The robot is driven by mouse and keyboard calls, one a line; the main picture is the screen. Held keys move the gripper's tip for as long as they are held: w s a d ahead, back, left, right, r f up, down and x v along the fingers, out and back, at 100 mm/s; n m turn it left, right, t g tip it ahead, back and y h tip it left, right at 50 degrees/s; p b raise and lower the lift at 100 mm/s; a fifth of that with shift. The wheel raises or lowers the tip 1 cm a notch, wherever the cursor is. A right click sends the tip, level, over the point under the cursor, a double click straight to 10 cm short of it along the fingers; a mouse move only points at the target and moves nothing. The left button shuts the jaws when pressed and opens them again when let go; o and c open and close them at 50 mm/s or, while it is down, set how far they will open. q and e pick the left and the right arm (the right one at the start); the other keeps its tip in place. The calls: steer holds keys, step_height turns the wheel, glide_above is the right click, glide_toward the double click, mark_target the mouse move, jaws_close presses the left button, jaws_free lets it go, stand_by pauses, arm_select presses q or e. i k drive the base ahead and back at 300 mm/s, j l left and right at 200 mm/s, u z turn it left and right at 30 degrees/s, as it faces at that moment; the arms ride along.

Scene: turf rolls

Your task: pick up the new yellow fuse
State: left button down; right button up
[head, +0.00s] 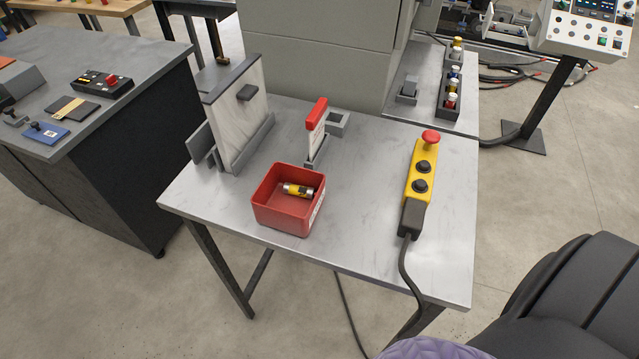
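A small cylinder with a yellow body and silvery ends, the yellow fuse (298,190), lies on its side inside an open red box (276,219). The box stands on the grey metal table (350,222) at the middle of the head view. The fuse appears to lie on the box floor, visible through the open top. Neither of my grippers is in view.
A red-topped white piece (316,130) stands behind the box. A yellow pendant (421,172) with a red button and black cable lies at right. A dark rounded shape (570,305) fills the lower right. Bare tabletop separates box and pendant.

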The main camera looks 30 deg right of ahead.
mark_target(453, 83)
steer(key=z, duration=1.85)
